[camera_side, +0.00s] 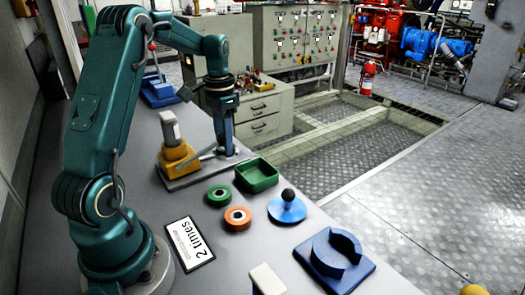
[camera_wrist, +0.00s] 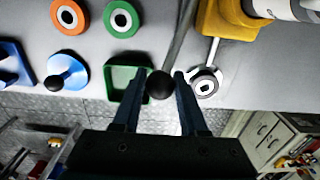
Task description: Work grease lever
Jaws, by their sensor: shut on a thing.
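The grease pump has a yellow body (camera_side: 178,157) with a grey-white cylinder (camera_side: 170,127) on top, standing on a grey base plate. Its metal lever (camera_side: 205,155) reaches from the body towards my gripper (camera_side: 228,150). In the wrist view the lever (camera_wrist: 181,40) ends in a black ball knob (camera_wrist: 160,85). The knob lies between the two fingers of my gripper (camera_wrist: 159,88), which is shut on it. In the side view the fingers hide the knob. The yellow body (camera_wrist: 222,20) shows at the top right of the wrist view.
A green tray (camera_side: 258,175), a green ring (camera_side: 219,195), an orange ring (camera_side: 238,217), a blue disc with a black knob (camera_side: 287,207) and a blue holder (camera_side: 335,262) lie nearby on the bench. A card (camera_side: 190,244) reads "2 times". A drawer cabinet (camera_side: 262,115) stands behind.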

